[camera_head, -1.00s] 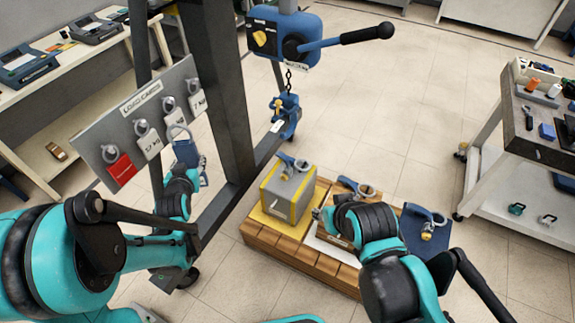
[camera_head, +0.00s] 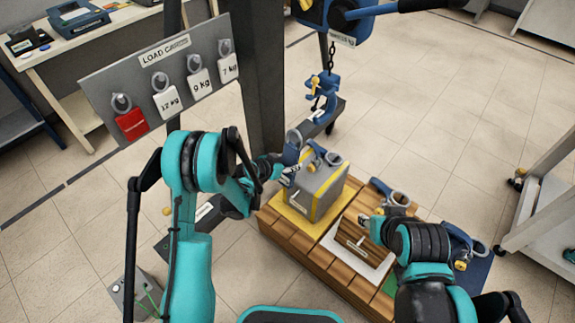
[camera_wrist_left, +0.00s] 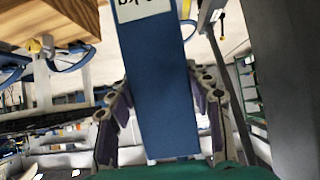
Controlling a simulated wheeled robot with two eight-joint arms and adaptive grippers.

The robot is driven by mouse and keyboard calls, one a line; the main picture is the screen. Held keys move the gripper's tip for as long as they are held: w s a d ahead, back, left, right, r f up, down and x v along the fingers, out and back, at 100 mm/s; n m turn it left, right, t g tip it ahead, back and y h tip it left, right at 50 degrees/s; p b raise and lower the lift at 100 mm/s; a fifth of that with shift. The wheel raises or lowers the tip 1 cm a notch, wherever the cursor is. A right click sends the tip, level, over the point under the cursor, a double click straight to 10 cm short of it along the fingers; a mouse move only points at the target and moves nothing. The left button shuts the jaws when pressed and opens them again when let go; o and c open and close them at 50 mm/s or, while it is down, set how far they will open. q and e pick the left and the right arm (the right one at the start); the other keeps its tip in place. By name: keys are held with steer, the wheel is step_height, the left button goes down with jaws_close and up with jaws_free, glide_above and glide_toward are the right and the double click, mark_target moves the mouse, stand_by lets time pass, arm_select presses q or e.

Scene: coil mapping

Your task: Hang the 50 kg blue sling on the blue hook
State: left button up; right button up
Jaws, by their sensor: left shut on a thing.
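My left gripper (camera_head: 280,168) is shut on a blue sling (camera_head: 293,147), beside the grey and yellow block. In the left wrist view the blue sling (camera_wrist_left: 158,90) stands between the fingers; its white label reads upside down as "kg", with the number cut off. The blue hook (camera_head: 321,92) hangs on a chain below the blue hoist, above and to the right of the left gripper and apart from the sling. My right gripper (camera_head: 374,226) is by the brown wooden block; its fingers are too hidden to tell whether they are open.
The grey and yellow block (camera_head: 318,192) and brown wooden block (camera_head: 358,238) stand on a wooden pallet (camera_head: 277,232). Blue lifting pieces sit on these blocks and on a blue mat (camera_head: 475,268). A load card board (camera_head: 165,60) and dark post (camera_head: 268,85) stand at left.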

arm_select(q)
steer(key=shift+w+d, duration=0.55)
steer(key=shift+w, duration=0.25)
steer(key=shift+w+d, duration=0.55)
steer(key=shift+w, duration=0.25)
steer(key=shift+w+d, duration=0.55)
steer(key=shift+w, duration=0.25)
steer(key=w+d+f, duration=0.4)
steer(key=w+d, duration=0.2)
steer(key=w, duration=0.3)
steer(key=shift+w+d, duration=0.15)
steer(key=shift+d, duration=0.25)
steer(key=o, duration=1.5)
